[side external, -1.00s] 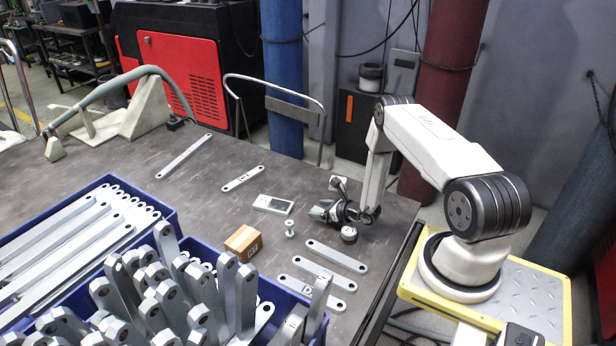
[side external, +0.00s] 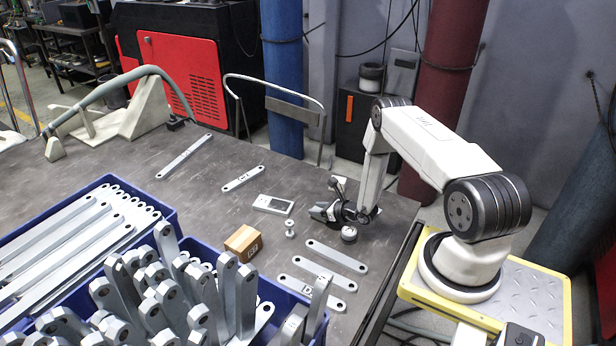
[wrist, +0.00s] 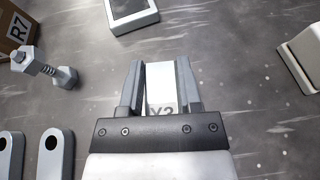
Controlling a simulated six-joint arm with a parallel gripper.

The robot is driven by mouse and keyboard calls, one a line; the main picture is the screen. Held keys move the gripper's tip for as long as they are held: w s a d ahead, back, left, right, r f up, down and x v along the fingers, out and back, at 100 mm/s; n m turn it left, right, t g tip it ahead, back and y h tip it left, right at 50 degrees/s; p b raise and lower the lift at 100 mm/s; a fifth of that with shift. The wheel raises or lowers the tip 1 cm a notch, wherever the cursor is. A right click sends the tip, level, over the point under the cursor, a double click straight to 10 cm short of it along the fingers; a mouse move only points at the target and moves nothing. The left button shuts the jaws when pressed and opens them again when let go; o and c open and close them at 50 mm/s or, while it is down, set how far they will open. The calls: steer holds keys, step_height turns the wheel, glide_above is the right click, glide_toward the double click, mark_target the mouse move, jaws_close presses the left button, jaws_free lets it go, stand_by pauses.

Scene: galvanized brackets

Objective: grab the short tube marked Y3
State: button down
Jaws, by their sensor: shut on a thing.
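A short pale tube (wrist: 160,80) stands out between the two fingers of my gripper (wrist: 161,85) in the wrist view. Its label (wrist: 162,108) starts with Y; the second character is partly covered by the gripper body and looks like a 2 or 3. The fingers are shut on the tube, one along each side. In the side view my gripper (side external: 320,213) is low over the dark table, right of the bolt. The tube cannot be made out there.
A hex-ended bolt (wrist: 45,66) and a cardboard box marked R7 (wrist: 17,32) are at left in the wrist view. A grey-framed device (side external: 273,204) lies behind the bolt. Several flat brackets (side external: 336,256) lie in front of my gripper. Blue bins (side external: 172,216) of brackets stand at front left.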

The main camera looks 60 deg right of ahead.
steer(key=shift+r, duration=0.2)
steer(key=shift+r, duration=0.75)
steer(key=s+a+r, duration=0.6)
steer(key=s+r, duration=0.5)
steer(key=s, duration=0.1)
steer(key=shift+s+a, duration=0.2)
steer(key=shift+r, duration=0.1)
